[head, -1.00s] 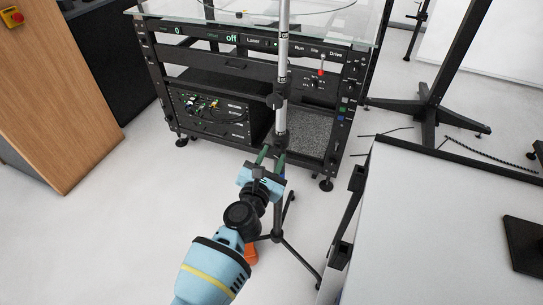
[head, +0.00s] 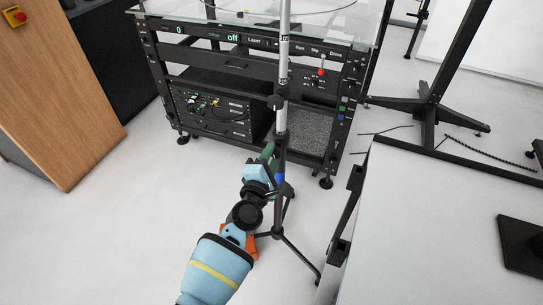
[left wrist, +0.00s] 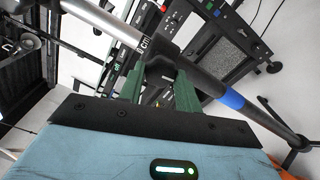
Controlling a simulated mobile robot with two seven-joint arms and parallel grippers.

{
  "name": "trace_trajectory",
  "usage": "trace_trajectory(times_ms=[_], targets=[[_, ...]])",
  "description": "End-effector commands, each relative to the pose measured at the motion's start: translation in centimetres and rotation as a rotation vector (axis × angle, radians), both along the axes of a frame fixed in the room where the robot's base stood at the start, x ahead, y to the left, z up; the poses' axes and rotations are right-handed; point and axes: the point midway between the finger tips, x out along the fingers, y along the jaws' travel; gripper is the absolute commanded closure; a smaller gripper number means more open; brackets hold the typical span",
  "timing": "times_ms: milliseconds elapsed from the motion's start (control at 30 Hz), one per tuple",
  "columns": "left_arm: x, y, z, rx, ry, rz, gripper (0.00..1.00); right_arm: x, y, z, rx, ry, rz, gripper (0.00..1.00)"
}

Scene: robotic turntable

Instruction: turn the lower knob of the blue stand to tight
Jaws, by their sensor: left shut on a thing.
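The blue stand is a tripod with a silver upper pole (head: 284,60), a dark lower tube and a blue band (head: 280,179). The band also shows in the left wrist view (left wrist: 230,99). My left gripper (head: 269,151) is at the pole just above the band, with its green fingers shut on the lower knob. In the left wrist view the fingers (left wrist: 158,77) reach the dark collar where the silver pole ends. The knob itself is mostly hidden between the fingertips. My right gripper is not in view.
A black equipment rack (head: 215,68) with a glass top stands behind the pole. A black collar (head: 276,102) sits higher on the pole. The tripod legs (head: 295,250) spread on the floor below my arm. A light table (head: 440,220) stands at the right; floor at left is clear.

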Motion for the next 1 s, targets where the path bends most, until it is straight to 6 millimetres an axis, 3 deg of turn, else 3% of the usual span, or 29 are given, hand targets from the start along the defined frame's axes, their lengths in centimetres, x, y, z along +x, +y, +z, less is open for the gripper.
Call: trace_trajectory(times_ms=[333,867,900,1000], targets=[[-0.04,-0.02,-0.05,0.129,-0.033,-0.001,0.89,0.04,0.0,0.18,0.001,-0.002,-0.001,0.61],[-0.03,-0.01,-0.07,0.149,-0.039,-0.001,0.89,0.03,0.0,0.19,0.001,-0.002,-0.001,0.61],[-0.03,-0.01,-0.07,0.149,-0.039,-0.001,0.61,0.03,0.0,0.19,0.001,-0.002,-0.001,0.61],[-0.03,-0.01,-0.05,0.148,-0.038,-0.001,0.48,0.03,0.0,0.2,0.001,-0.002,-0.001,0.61]])
